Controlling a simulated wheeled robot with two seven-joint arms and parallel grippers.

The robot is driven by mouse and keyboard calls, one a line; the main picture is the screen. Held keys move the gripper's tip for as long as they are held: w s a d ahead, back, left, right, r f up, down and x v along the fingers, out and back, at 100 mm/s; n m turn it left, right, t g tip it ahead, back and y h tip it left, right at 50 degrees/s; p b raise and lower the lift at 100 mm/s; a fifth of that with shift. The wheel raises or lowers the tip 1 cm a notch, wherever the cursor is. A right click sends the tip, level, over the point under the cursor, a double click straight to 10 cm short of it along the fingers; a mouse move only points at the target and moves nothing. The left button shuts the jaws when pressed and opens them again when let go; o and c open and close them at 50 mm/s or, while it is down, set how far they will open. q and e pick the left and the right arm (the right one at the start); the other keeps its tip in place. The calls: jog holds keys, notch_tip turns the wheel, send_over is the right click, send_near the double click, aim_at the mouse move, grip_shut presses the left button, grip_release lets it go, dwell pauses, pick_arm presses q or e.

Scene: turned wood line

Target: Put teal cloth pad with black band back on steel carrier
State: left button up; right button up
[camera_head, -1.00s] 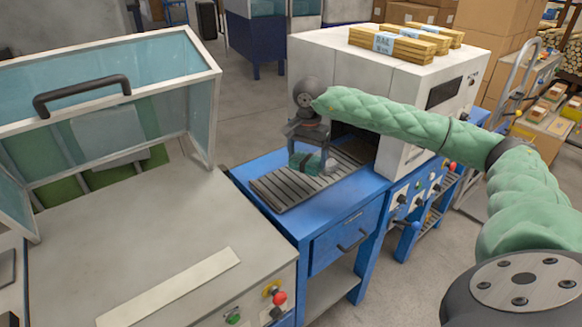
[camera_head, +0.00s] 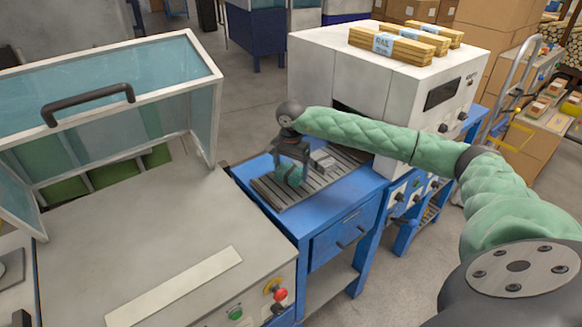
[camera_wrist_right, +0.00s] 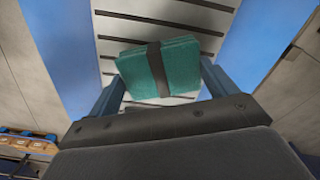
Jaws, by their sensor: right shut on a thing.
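The teal cloth pad with its black band (camera_wrist_right: 178,70) is between the two fingers of my right gripper (camera_wrist_right: 160,78) in the right wrist view, tilted in the picture. In the head view my right gripper (camera_head: 290,165) holds the teal pad (camera_head: 287,176) over the left part of a grey slatted bed (camera_head: 310,187). A small light-grey piece (camera_head: 325,160), perhaps the steel carrier, lies on the slats just right of the gripper. I cannot tell whether the pad touches the slats. My left gripper is not in view.
The slatted bed sits on a blue bench (camera_head: 340,215) and leads into a white machine (camera_head: 375,85) with wood bundles on top. At left stands a grey cabinet (camera_head: 150,240) with a raised clear lid (camera_head: 105,90). The slats' front left is clear.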

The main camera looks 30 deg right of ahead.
jog(key=shift+f, duration=0.4)
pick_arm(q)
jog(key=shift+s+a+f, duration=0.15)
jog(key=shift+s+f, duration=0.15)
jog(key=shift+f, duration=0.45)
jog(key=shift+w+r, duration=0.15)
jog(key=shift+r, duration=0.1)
pick_arm(e)
jog(key=shift+f, duration=0.1)
jog(key=o, duration=0.9)
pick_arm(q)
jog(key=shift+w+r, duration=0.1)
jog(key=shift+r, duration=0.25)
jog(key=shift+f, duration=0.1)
